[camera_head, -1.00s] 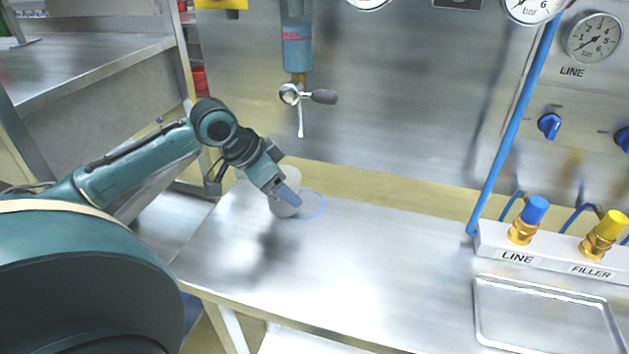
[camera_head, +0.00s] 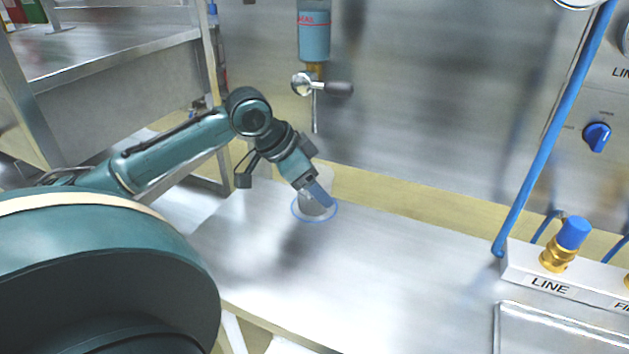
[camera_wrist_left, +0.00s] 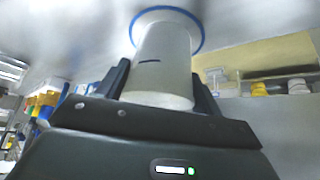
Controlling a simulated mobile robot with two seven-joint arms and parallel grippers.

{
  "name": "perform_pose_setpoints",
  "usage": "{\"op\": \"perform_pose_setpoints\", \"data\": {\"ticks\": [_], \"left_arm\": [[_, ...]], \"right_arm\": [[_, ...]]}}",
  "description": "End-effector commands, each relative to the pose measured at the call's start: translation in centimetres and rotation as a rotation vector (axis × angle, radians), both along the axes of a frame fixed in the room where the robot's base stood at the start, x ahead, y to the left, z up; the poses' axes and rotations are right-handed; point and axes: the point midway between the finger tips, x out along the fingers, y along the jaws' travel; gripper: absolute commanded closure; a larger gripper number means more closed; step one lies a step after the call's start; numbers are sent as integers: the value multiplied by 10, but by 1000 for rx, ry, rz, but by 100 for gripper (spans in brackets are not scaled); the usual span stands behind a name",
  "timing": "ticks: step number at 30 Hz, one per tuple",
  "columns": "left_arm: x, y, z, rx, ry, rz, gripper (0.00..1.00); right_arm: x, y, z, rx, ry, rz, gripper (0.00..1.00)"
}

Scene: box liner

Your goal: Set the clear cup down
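The clear cup (camera_head: 308,207) looks whitish and stands upright in the head view, partly hidden behind my left gripper (camera_head: 318,194). A thin blue ring (camera_head: 334,215) on the steel table surrounds the cup's base. In the left wrist view, the cup (camera_wrist_left: 163,55) is between the two dark fingers of my left gripper (camera_wrist_left: 162,78), which look closed against its sides. Its far end is inside the blue ring (camera_wrist_left: 201,32). The cup's base is on the table or very slightly above it; I cannot tell which. My right gripper is not in view.
A tap (camera_head: 316,85) hangs from the back wall above and behind the cup. A white block labelled LINE (camera_head: 549,286) with brass fittings and a metal tray (camera_head: 545,334) are at the right. The steel table (camera_head: 400,270) between is clear.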

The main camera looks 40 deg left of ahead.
Motion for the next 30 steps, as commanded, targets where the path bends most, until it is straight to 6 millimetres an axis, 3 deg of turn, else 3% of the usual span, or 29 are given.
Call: {"op": "perform_pose_setpoints", "data": {"ticks": [7, 17, 23, 30], "left_arm": [[0, 0, 0, 0, 0, 0, 14], [-1, 1, 6, 1, 0, 1, 14], [-13, 7, 25, 3, 2, 1, 14], [-34, 18, 66, -1, -3, 1, 14]], "right_arm": [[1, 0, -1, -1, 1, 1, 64], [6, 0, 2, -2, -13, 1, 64], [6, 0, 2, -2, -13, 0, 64], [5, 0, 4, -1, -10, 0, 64]]}}
